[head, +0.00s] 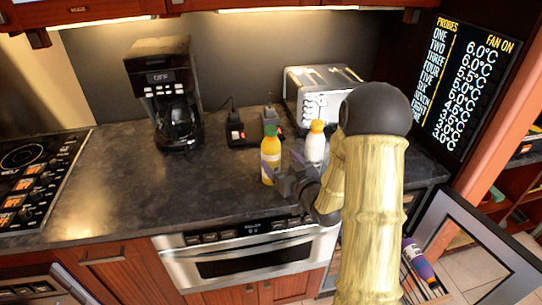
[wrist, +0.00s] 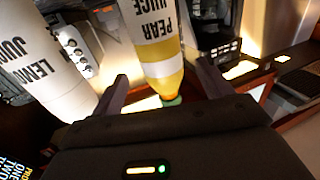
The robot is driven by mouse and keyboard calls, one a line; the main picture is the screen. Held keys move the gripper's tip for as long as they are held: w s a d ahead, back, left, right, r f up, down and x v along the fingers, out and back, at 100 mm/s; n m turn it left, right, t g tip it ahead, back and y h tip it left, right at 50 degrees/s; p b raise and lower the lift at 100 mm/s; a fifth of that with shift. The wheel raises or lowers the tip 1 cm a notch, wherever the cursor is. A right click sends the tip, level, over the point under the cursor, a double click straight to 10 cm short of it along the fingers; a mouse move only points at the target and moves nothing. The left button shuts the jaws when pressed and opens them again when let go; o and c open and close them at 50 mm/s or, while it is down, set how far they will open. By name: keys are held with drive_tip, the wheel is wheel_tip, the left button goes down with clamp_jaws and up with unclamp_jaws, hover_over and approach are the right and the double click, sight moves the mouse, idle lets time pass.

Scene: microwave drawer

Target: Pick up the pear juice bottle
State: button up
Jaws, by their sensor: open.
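The pear juice bottle (head: 270,148) is yellow with a green cap and stands upright on the dark counter. In the wrist view, the pear juice bottle (wrist: 158,42) shows its white "PEAR JUICE" label upside down, with its cap end toward my gripper. My gripper (head: 281,166) is open at the bottle, with one finger on each side. In the wrist view, my gripper's fingers (wrist: 163,72) flank the upper part of the bottle, with a visible gap on each side. The bottle's lower end is cut off there.
A white lemon juice bottle (head: 315,146) with an orange cap stands close on the right; it also shows in the wrist view (wrist: 42,55). A coffee maker (head: 165,90) stands left. Counter (head: 130,190) left of the bottle is clear.

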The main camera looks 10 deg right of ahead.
sight(271, 128)
drive_tip(key=shift+w+a, duration=0.1)
drive_tip(key=shift+w, duration=0.25)
drive_tip(key=p+x, duration=0.2)
drive_tip(key=x, duration=0.3)
drive_tip(key=shift+a+f, duration=0.15)
idle(0.3)
drive_tip(key=c, duration=1.4)
drive_tip(key=shift+o, duration=0.2)
wheel_tip(271, 128, up, 10)
drive_tip(key=shift+r+b, duration=0.1)
drive_tip(key=shift+b, duration=0.35)
